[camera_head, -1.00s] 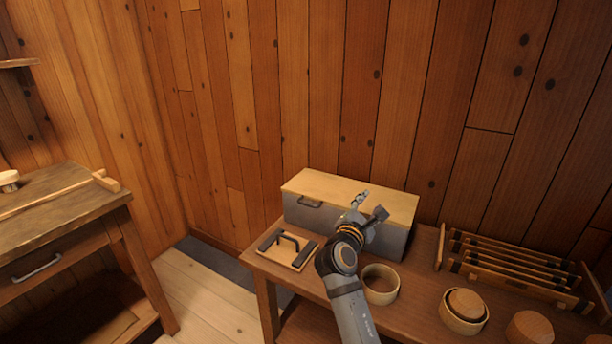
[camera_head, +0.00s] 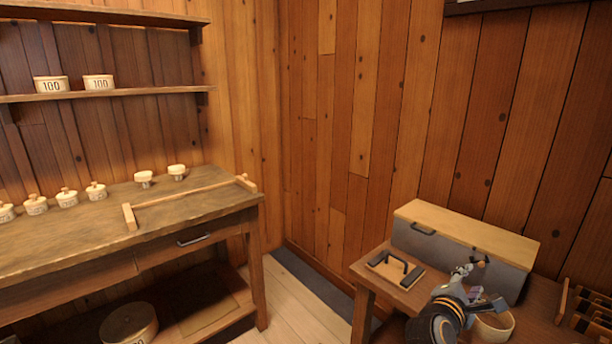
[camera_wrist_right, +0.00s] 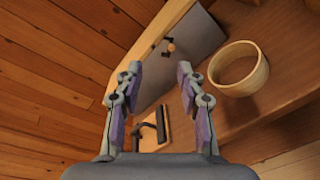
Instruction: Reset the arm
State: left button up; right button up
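My right gripper (camera_head: 481,286) is at the lower right of the head view, in front of the grey box with a pale wooden lid (camera_head: 465,236). In the right wrist view the same gripper (camera_wrist_right: 159,70) has its two fingers wide apart with nothing between them. The box (camera_wrist_right: 190,50) shows beyond the fingertips, with a small round wooden knob (camera_wrist_right: 171,47) near its front. My left gripper is not in view.
A board with a black handle (camera_head: 394,269) lies left of the gripper. A workbench (camera_head: 90,235) with several small lidded pots stands at left.

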jog(key=s+a+f+m+g+y, duration=0.3)
jog(key=s+f+m+y, duration=0.45)
jog(key=f, duration=0.75)
jog(key=s+a+f+m+g+y, duration=0.2)
jog(key=s+a+f+m, duration=0.25)
jog(key=s, duration=0.45)
jog(key=s+a+f+m+g+y, duration=0.25)
jog(key=s+a, duration=0.25)
jog(key=s, duration=0.3)
jog(key=s+d+f+m+g, duration=0.1)
jog(key=s+d+f, duration=0.15)
jog(key=f, duration=1.45)
jog(key=s+d+f+g, duration=0.1)
jog(key=s+f, duration=0.3)
jog(key=f, duration=1.3)
jog(key=s+f, duration=0.8)
jog(key=s, duration=0.3)
jog(key=s+r+p, duration=0.4)
jog(key=r+p, duration=1)
jog(key=p, duration=0.1)
